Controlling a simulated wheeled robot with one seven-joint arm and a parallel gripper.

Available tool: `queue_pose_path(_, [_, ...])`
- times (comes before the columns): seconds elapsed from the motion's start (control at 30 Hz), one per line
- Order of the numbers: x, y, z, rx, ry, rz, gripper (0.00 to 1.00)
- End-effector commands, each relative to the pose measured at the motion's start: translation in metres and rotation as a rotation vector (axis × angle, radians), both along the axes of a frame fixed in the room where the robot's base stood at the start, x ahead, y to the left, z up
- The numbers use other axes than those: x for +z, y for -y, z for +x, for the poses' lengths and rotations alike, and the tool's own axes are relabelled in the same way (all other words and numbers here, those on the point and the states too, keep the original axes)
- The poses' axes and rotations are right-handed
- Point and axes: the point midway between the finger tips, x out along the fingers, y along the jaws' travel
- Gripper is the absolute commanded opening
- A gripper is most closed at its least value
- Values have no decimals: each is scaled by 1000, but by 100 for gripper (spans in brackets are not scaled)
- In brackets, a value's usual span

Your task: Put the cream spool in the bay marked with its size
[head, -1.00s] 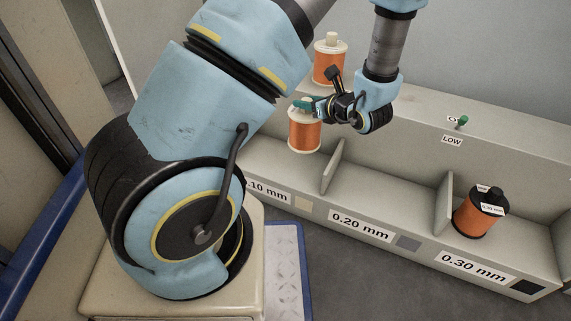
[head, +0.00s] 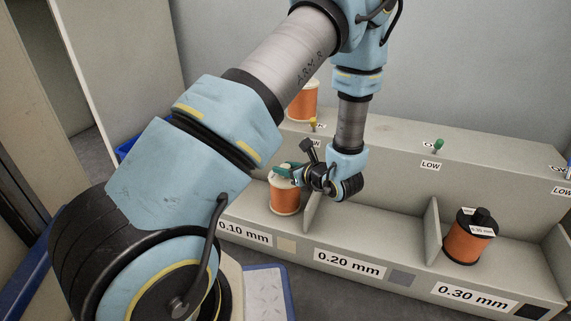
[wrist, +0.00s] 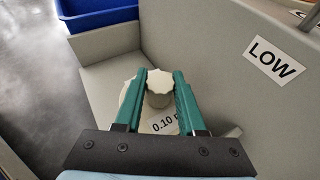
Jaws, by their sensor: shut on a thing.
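The cream spool (head: 285,198), wound with orange wire, is low in the bay marked 0.10 mm (head: 244,232), left of a divider. My gripper (head: 285,172) is shut on its top knob. In the wrist view the cream knob (wrist: 159,88) sits between the green fingers of my gripper (wrist: 161,80). A label reading 0.10 mm (wrist: 165,126) shows on the spool's top, partly covered. The spool looks upright. I cannot tell whether its base touches the bay floor.
The 0.20 mm bay (head: 375,225) is empty. A black-ended orange spool (head: 462,246) stands in the 0.30 mm bay. Another orange spool (head: 302,101) is on the upper ledge behind my arm. Small coloured pegs and LOW labels (head: 430,166) line the ledge. A blue bin (wrist: 95,14) is beyond.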

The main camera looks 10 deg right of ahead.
Motion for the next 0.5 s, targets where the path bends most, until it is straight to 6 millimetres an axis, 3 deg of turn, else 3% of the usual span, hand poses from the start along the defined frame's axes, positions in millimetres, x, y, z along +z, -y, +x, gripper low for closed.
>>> queue_pose_path(0.37, [-1, 0, 1, 1, 7, -1, 0])
queue_pose_path(0.4, [-3, 0, 0, 0, 2, -2, 40])
queue_pose_path(0.5, [-3, 0, 0, 1, 2, -1, 51])
